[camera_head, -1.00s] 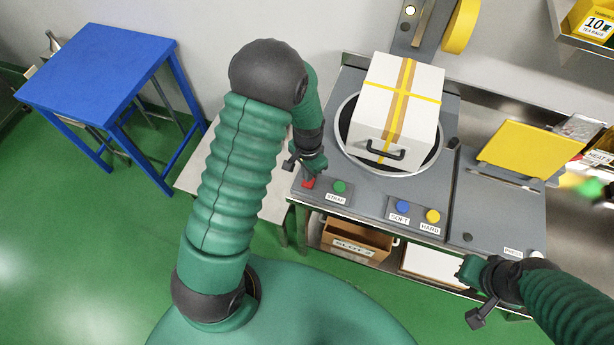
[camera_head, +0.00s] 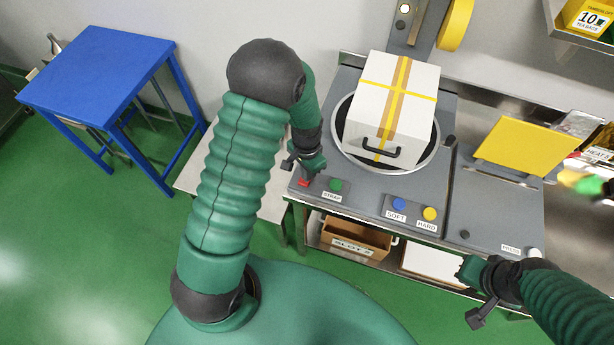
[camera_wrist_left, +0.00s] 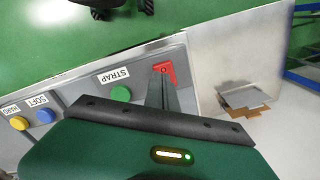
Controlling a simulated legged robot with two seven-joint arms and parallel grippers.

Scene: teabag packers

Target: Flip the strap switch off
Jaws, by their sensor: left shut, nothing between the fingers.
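A white box (camera_head: 391,105) with yellow straps stands on the round turntable (camera_head: 345,148). Blue (camera_head: 399,204) and yellow (camera_head: 430,213) buttons are to the right. A yellow lid (camera_head: 525,145) stands farther right. A blue table (camera_head: 97,72) is at the left.

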